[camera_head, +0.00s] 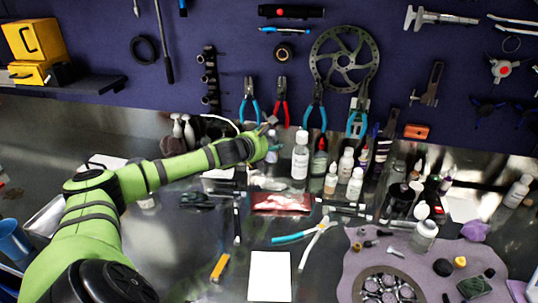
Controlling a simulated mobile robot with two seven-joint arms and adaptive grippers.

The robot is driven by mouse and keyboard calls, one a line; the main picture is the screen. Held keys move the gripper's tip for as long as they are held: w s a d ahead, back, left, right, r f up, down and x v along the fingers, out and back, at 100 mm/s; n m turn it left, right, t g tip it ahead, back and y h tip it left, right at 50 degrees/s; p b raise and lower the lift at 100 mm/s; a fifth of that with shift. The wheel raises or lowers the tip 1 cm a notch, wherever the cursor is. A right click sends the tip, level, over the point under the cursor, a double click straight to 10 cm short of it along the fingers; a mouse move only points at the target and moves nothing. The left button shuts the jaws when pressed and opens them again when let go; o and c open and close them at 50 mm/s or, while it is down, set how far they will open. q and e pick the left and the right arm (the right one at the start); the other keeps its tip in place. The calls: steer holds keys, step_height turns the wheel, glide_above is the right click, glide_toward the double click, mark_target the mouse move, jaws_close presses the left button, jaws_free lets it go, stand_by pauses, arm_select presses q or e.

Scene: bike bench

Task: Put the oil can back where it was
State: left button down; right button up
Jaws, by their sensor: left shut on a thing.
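My left arm, green with dark bands, reaches from the lower left to the back of the bench. My left gripper (264,142) is at its far end, low in front of the wall and just left of the tall white bottle; the wrist mostly hides its fingers. It is shut on what appears to be the oil can (271,121), of which only a small grey, spout-like tip shows above the wrist. The can's body and base are hidden, so I cannot tell whether it touches the bench. My right gripper is not in view.
A tall white bottle (300,156) and several small bottles (345,163) stand close to the right. Pliers (282,104) and a brake disc (344,59) hang on the wall. A red packet (281,202), a white sheet (269,276) and a grey mat (350,285) lie in front.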

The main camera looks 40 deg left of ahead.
mark_target(266, 159)
arm_select(q)
step_height(266, 159, down, 2)
steer(key=shift+f, duration=0.25)
step_height(266, 159, down, 2)
steer(key=shift+s+f, duration=0.1)
steer(key=shift+f, duration=0.15)
steer(key=shift+w+a+f+p, duration=0.1)
steer(key=shift+w+f+p, duration=0.15)
steer(key=shift+f+p, duration=0.3)
steer(key=shift+c, duration=1.7)
jaws_free()
steer(key=shift+s+f, duration=0.1)
steer(key=shift+f, duration=0.05)
